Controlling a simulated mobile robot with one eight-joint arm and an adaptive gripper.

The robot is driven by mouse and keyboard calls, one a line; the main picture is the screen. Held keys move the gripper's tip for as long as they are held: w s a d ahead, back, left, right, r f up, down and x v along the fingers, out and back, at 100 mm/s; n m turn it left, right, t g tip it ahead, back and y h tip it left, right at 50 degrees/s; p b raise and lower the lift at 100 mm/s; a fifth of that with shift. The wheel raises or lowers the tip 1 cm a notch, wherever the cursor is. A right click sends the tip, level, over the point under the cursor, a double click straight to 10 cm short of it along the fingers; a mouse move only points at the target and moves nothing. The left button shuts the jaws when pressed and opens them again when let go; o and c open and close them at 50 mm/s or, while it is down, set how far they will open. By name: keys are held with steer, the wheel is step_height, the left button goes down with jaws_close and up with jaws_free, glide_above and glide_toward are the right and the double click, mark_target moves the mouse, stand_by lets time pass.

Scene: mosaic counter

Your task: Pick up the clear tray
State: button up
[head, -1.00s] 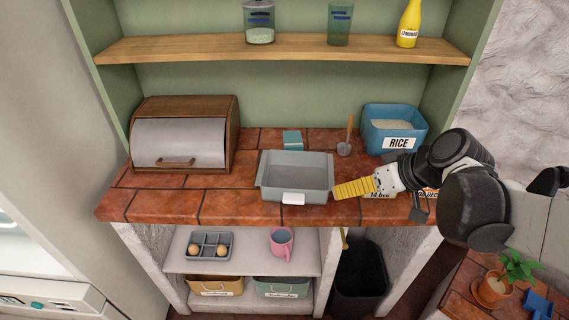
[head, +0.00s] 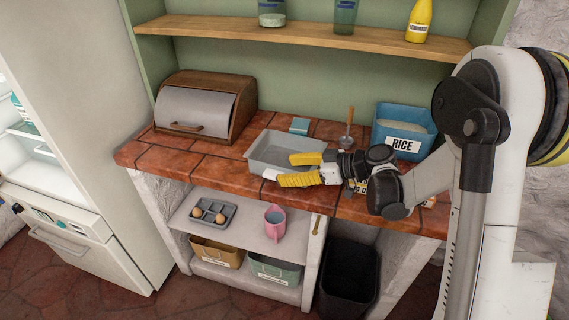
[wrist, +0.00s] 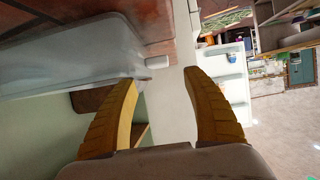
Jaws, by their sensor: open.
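The clear tray (head: 259,149), a greyish see-through rectangular pan with a small white tag on its front, sits flat on the brick-tiled counter. In the wrist view the tray (wrist: 70,62) fills the upper left, and its tag (wrist: 157,62) shows just beyond the fingertips. My gripper (head: 286,170) is at the tray's front right, its yellow fingers spread and pointing left. In the wrist view my gripper (wrist: 160,75) is open and empty, with the left finger overlapping the tray's edge. I cannot tell whether it touches. The tray's right front part is hidden by the gripper.
A wooden bread box (head: 207,106) stands to the left, and a blue rice bin (head: 403,132) to the right. A scoop (head: 347,135) and a teal box (head: 299,125) are behind the tray. A shelf (head: 300,36) runs above. A pink mug (head: 274,222) stands below the counter.

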mark_target(271, 172)
steer(key=b+x, duration=0.1)
steer(key=x, duration=0.1)
steer(key=b+x, duration=0.1)
steer(key=x, duration=0.2)
steer(key=shift+f, duration=0.4)
steer(key=shift+r, duration=0.1)
steer(key=shift+c, duration=0.5)
jaws_close()
